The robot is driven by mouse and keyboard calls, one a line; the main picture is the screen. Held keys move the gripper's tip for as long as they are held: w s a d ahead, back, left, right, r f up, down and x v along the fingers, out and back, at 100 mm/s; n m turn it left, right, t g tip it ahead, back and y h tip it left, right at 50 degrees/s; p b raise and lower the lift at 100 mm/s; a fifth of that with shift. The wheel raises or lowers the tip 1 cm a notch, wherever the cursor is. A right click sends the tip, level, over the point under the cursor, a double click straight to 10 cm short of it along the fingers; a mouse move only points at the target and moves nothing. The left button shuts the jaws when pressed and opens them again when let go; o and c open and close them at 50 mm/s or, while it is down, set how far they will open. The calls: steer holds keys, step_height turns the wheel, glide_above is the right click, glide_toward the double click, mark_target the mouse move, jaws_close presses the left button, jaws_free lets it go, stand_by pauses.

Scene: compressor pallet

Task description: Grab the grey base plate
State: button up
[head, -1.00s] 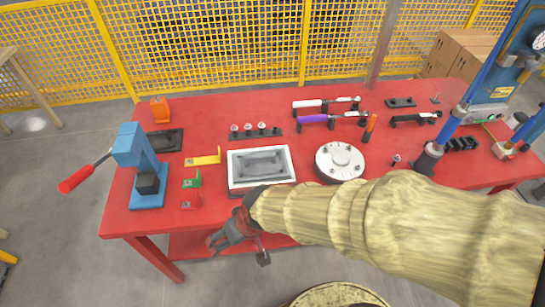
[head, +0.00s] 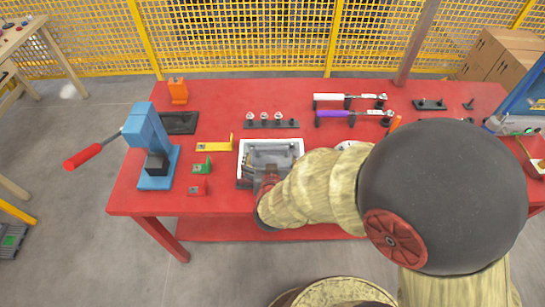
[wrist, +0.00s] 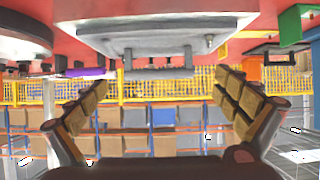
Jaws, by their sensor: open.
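The grey base plate (head: 276,155) sits in a white tray (head: 297,143) near the front middle of the red table. In the wrist view, which looks upside down, the base plate (wrist: 150,42) is ahead of my gripper, with two short posts on it. My gripper (wrist: 161,84) is open, one padded finger at each side, with nothing between them. In the head view my gripper (head: 267,176) is at the tray's front part, and my arm hides the right front corner. I cannot tell whether it touches the plate.
Yellow, green and red brackets (head: 202,166) and a blue press (head: 150,145) stand left of the tray. A rack of small parts (head: 270,124) is behind it. The purple-handled tool (head: 335,114) lies back right. My arm mostly hides the round metal cover (head: 347,145).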

mark_target(272, 159)
steer(key=b+x, duration=0.1)
steer(key=x, duration=0.1)
steer(key=b+x, duration=0.1)
steer(key=x, duration=0.1)
steer(key=shift+w+d+f+b, duration=0.2)
steer(key=shift+f+b, duration=0.1)
steer(key=shift+f, duration=0.25)
steer(key=shift+w+f, duration=0.1)
steer(key=shift+w, duration=0.3)
steer(key=c, duration=0.3)
steer(key=c, duration=1)
